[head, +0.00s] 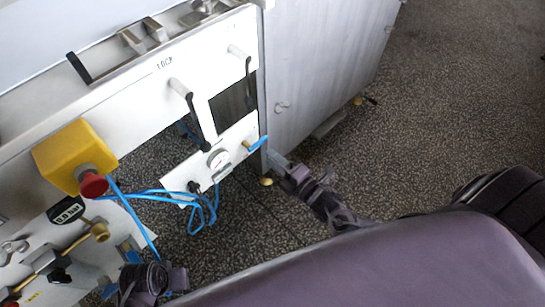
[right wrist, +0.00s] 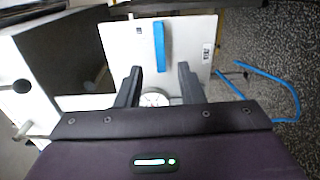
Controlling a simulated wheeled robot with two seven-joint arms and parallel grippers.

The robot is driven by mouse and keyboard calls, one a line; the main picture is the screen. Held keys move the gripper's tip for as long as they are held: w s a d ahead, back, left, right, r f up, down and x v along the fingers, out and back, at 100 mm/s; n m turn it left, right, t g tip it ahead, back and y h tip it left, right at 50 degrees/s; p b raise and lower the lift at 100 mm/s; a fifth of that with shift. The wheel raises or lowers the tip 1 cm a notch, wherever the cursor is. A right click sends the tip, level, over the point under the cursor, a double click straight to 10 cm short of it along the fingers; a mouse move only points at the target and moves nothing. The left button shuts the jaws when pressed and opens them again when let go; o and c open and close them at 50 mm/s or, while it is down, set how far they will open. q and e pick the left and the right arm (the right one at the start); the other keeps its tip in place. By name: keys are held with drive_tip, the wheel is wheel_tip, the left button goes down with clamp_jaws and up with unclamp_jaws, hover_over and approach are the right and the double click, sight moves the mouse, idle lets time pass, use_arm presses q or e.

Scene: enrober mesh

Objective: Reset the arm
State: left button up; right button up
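My right gripper (head: 274,157) is at the right end of a small white panel (head: 178,177), close to a blue lever handle (head: 258,144). In the right wrist view its two dark fingers (right wrist: 159,78) are apart with nothing between them. The blue handle (right wrist: 161,46) stands upright on the white panel (right wrist: 190,50) beyond the fingertips, and a round gauge (right wrist: 155,99) shows low between the fingers. Part of my left arm shows at the bottom left of the head view, dark and folded; its finger state is unclear.
A yellow box with a red button (head: 93,184) and a lower panel with brass valves (head: 99,231) are at left. Blue hoses (head: 190,216) hang below the white panel. A grey cabinet side (head: 315,75) stands behind my right gripper. Speckled floor (head: 455,95) is clear at right.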

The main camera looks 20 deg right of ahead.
idle(0.3)
